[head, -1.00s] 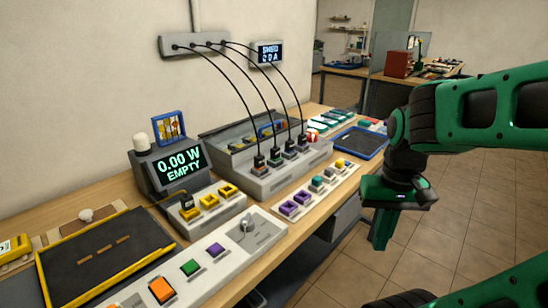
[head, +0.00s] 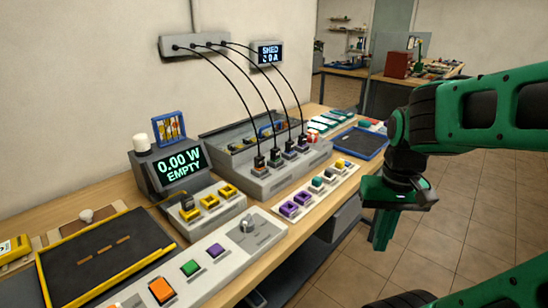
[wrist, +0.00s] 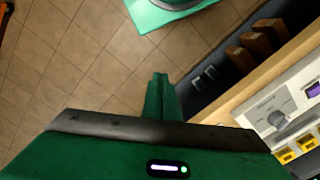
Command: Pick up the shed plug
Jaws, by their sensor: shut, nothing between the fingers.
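In the head view, several dark plugs on black cables stand in a grey socket block (head: 262,187) at the middle of the bench. One plug (head: 259,162) is at the block's near left end; I cannot tell which is the shed plug. Another small dark plug (head: 187,203) sits at the left of a yellow-marked socket strip (head: 232,207). My gripper (head: 381,246) is shut and empty, pointing down over the floor to the right of the bench, well apart from the plugs. In the wrist view its closed fingers (wrist: 160,78) are above floor tiles.
The cables rise to a wall box (head: 190,44) beside a display reading SHED (head: 269,54). A meter (head: 177,168) reads 0.00 W EMPTY. A button panel (head: 215,252), a yellow-edged tray (head: 45,280) and a blue-edged tray (head: 358,143) occupy the bench. Floor to its right is clear.

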